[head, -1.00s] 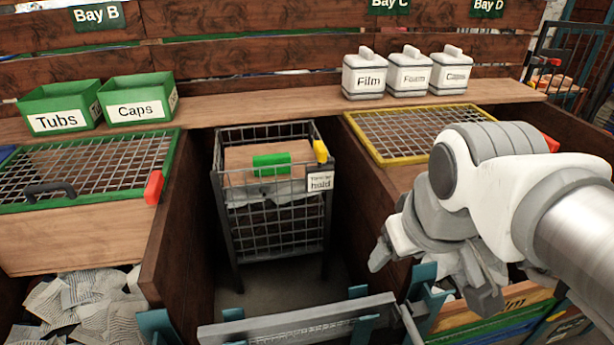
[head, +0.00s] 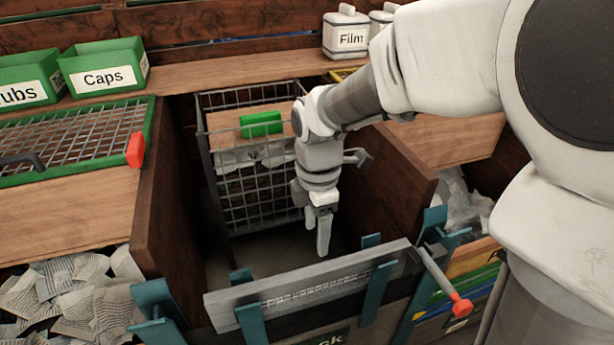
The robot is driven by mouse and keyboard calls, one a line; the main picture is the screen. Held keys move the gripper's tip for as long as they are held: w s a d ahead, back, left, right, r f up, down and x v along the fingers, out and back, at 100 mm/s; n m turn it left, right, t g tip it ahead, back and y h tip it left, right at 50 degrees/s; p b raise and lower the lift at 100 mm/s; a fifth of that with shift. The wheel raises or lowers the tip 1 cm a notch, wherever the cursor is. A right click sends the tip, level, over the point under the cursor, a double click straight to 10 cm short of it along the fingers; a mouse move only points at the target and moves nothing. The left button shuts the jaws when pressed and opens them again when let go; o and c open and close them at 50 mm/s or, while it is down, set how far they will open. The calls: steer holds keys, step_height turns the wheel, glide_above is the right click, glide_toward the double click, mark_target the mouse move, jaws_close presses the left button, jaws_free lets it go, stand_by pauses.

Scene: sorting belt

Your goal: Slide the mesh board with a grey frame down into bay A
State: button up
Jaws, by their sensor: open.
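The mesh board with a grey frame (head: 228,307) stands on edge across the front of the middle bay, among teal brackets (head: 250,323). Its mesh shows as a narrow strip, and its lower part is hidden. From its right end a grey bar with an orange-red knob (head: 461,305) sticks out. My gripper (head: 321,236) is open and points down, just behind the board's top edge in the picture, apart from it as far as I can tell. It partly covers the wire cage cart (head: 238,197). No bay A sign is in view.
The cage cart inside the bay holds a cardboard box with a green block (head: 261,124). Wooden side walls (head: 168,190) flank the bay. Left is a green-framed mesh lid (head: 70,140) above loose paper (head: 65,295). Bins and canisters line the back shelf.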

mark_target(315, 279)
step_height(315, 279, down, 16)
steer(key=b, duration=0.5)
jaws_close()
stand_by(1.2)
steer(key=c, duration=0.7)
jaws_free()
jaws_close()
steer(key=shift+r, duration=0.1)
